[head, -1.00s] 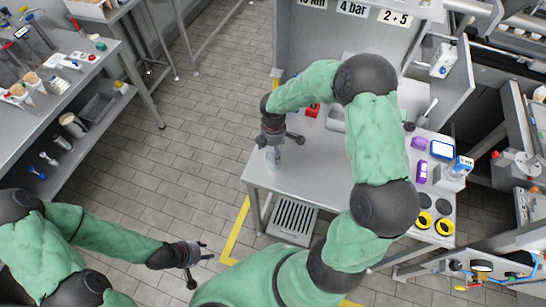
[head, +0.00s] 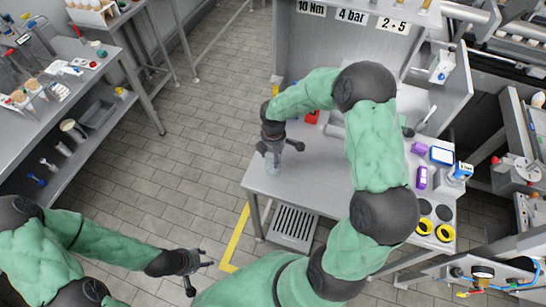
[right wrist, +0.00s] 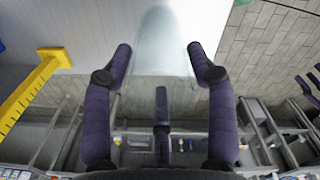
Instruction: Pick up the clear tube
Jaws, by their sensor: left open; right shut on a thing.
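The clear tube (head: 271,162) stands near the front left corner of the steel table, below my right gripper (head: 276,147). In the right wrist view the see-through tube (right wrist: 162,60) lies between the dark fingers of my right gripper (right wrist: 162,72), which is shut on it. I cannot tell whether the tube's base touches the table. My left gripper (head: 201,269) is open and empty over the floor, low in the head view and away from the table.
The steel table (head: 300,180) holds a red item (head: 312,117), purple items (head: 421,178) and yellow rings (head: 445,231) farther right. A back panel (head: 310,50) rises behind. A shelf bench (head: 100,70) stands at left, with open floor (head: 190,170) between.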

